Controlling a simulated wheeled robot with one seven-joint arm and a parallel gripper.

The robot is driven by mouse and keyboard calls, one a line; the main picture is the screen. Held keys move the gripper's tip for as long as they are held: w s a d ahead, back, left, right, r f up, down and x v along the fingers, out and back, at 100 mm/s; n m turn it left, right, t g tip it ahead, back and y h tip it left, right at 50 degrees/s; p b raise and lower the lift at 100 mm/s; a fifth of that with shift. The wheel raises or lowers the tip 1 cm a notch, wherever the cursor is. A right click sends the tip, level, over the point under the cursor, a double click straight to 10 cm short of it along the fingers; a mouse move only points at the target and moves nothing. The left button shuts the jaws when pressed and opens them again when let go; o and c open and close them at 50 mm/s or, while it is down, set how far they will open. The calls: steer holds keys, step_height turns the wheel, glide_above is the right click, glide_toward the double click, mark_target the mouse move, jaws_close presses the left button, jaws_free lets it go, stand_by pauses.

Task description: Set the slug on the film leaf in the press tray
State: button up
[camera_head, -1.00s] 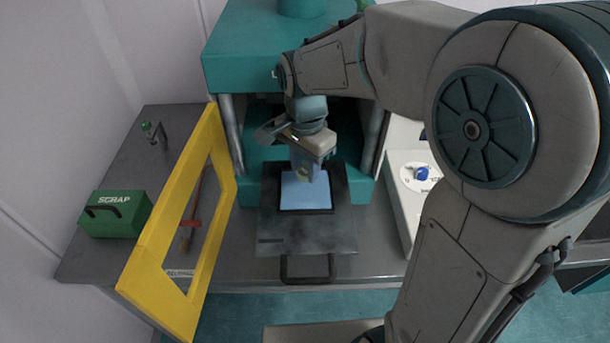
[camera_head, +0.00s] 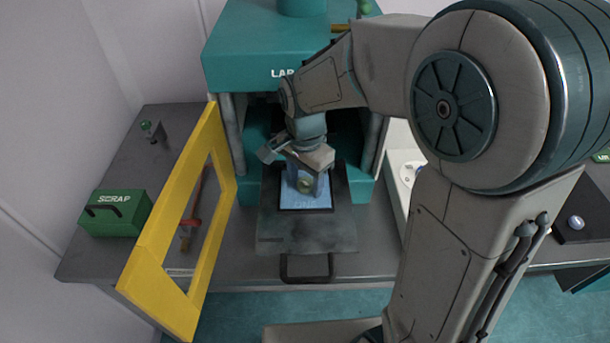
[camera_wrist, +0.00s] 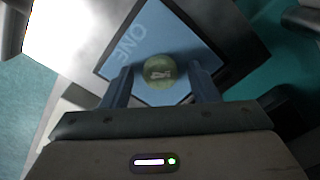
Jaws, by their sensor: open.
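The slug (camera_wrist: 160,72) is a small round yellow-green piece. It lies on the light blue film leaf (camera_wrist: 140,36) in the wrist view, and it also shows in the head view (camera_head: 305,184). The leaf, with part of a printed word on it, lies in the dark recess of the press tray (camera_head: 306,230). My gripper (camera_wrist: 162,74) is open, with one finger on each side of the slug. In the head view my gripper (camera_head: 305,187) is low over the leaf and hides part of it. I cannot tell whether the fingers touch the slug.
The teal press (camera_head: 262,60) stands around and above the tray. Its yellow guard frame (camera_head: 152,245) stands swung open at the left. A green scrap box (camera_head: 116,215) and a red-handled brush (camera_head: 190,222) are on the bench left of the tray. A white unit stands at the right.

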mark_target(305, 183)
step_height(305, 183, up, 12)
steer(key=s+d+f+n+t, duration=0.1)
steer(key=s+d+f+n, duration=0.1)
steer(key=s+d+n, duration=0.2)
steer(key=s+d+f+n+t, duration=0.2)
steer(key=s+d+n, duration=0.3)
steer(key=s+d, duration=0.3)
steer(key=shift+s+f+n, duration=0.3)
steer(key=shift+s+f, duration=0.1)
steer(key=shift+f, duration=0.35)
